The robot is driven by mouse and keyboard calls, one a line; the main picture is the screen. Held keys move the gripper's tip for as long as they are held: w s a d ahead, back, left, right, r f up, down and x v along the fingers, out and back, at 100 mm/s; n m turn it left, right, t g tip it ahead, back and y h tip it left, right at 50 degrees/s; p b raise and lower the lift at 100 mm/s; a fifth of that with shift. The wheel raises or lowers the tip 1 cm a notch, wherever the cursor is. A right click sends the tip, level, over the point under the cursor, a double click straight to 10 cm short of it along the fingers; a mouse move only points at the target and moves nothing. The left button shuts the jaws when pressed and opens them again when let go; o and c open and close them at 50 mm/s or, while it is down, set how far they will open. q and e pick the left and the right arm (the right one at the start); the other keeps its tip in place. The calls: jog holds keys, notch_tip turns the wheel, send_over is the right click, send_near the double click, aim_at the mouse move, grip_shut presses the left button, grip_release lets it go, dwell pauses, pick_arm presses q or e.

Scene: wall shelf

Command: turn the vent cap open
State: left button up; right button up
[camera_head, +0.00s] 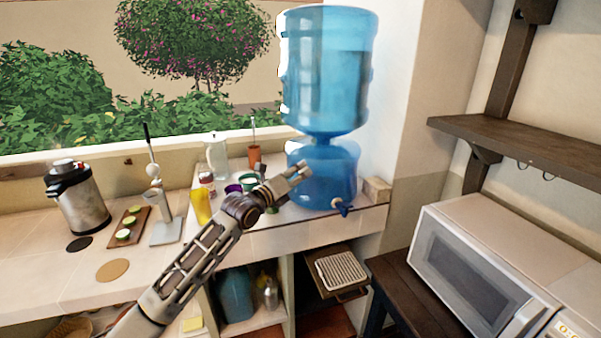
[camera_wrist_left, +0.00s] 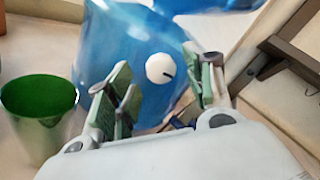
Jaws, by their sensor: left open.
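The vent cap (camera_wrist_left: 160,68) is a small white round knob with a short dark mark, on the front of the blue water dispenser base (camera_wrist_left: 108,45). In the head view the dispenser base (camera_head: 335,180) stands on the tiled counter under a large blue bottle (camera_head: 328,70); I cannot make out the cap there. My left gripper (camera_head: 296,173) is close in front of the base. In the left wrist view my left gripper (camera_wrist_left: 165,88) is open, its green-padded fingers on either side of the cap in the picture. Touch cannot be told. My right gripper is not in view.
A blue spigot (camera_head: 343,207) juts from the dispenser's lower front. A green cup (camera_wrist_left: 40,112) stands left of the gripper. A microwave (camera_head: 475,265) and wooden shelf (camera_head: 520,140) are at right.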

pick_arm(q)
jog(key=shift+x, duration=1.1)
jog(key=c, duration=1)
